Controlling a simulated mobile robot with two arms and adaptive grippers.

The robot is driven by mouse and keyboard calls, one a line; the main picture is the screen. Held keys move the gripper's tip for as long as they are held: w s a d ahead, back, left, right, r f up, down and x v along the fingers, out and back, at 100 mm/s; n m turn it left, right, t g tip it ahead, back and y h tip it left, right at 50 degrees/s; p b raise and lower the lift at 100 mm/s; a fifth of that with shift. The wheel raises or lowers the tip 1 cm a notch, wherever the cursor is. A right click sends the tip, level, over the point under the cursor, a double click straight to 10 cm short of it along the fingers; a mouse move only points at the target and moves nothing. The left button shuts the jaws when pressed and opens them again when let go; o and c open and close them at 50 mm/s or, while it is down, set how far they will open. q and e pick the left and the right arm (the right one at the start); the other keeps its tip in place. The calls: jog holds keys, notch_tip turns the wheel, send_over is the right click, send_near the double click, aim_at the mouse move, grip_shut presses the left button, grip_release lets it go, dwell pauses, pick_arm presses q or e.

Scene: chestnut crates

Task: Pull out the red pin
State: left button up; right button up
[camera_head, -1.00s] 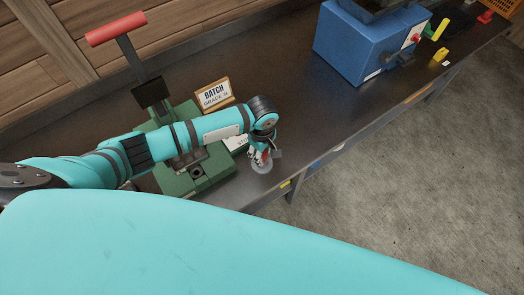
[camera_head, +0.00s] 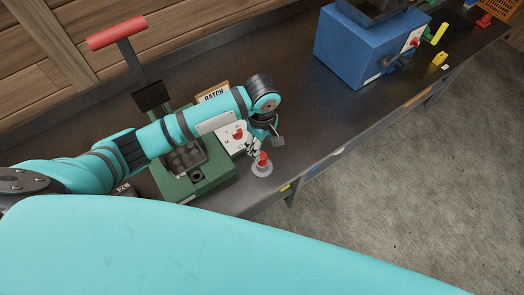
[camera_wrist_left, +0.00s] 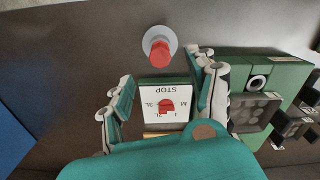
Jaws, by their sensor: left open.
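The red pin (camera_head: 262,157) stands upright on a pale grey round base near the bench's front edge. In the left wrist view the red pin (camera_wrist_left: 160,53) shows at the top centre, with its grey disc around it. My left gripper (camera_head: 265,137) is open and empty, above and just behind the pin in the head view. In the left wrist view my left gripper (camera_wrist_left: 167,72) has its two fingers spread wide, with the pin beyond and between their tips, apart from both. My right gripper is not in view.
A white panel with a red dial (camera_wrist_left: 166,105) and the word STOP lies close to the pin. A green press (camera_head: 190,185) with a red-handled lever stands left of it, partly behind my arm. A blue machine (camera_head: 355,50) stands further right. The bench between is clear.

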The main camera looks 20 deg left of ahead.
pick_arm(q)
jog(key=shift+r, duration=1.9)
